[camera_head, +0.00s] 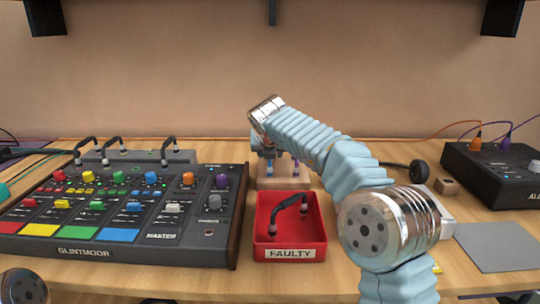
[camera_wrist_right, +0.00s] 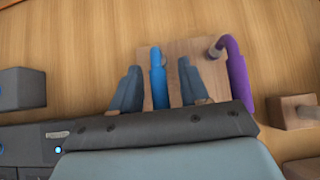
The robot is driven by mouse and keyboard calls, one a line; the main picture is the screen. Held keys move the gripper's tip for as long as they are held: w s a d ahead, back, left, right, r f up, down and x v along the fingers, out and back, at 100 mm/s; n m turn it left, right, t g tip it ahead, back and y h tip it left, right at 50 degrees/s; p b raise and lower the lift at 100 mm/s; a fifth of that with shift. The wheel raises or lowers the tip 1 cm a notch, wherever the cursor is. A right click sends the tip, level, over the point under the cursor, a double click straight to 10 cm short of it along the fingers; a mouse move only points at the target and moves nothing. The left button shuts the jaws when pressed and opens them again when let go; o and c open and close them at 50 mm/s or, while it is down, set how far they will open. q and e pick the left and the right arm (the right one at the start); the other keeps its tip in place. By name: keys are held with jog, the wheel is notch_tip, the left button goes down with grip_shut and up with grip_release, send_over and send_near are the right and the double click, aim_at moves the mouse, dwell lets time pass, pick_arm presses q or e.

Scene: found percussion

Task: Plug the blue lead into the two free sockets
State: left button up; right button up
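The blue lead (camera_wrist_right: 158,78) lies on a wooden rack (camera_wrist_right: 182,48) behind the red tray; a small blue part of it shows in the head view (camera_head: 269,168). My right gripper (camera_wrist_right: 160,88) is open, with one finger on each side of the blue lead. A gap shows between the lead and each finger. In the head view the right gripper (camera_head: 268,150) is partly hidden by its wrist. A grey patch box (camera_head: 130,158) behind the mixer carries several black leads. The free sockets cannot be made out. My left gripper is not in view.
A purple lead (camera_wrist_right: 234,75) hangs on the same rack, close right of the fingers. The red FAULTY tray (camera_head: 290,253) holds a black lead (camera_head: 288,217). The mixer (camera_head: 120,215) fills the left; a dark box (camera_head: 495,172) stands right, near a grey mat (camera_head: 497,246).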

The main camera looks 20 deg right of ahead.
grip_shut()
jog(key=r, duration=0.9)
jog(key=shift+w+a, duration=0.1)
jog(key=shift+a, duration=0.15)
jog(key=shift+d+r, duration=0.25)
jog(key=shift+r, duration=0.15)
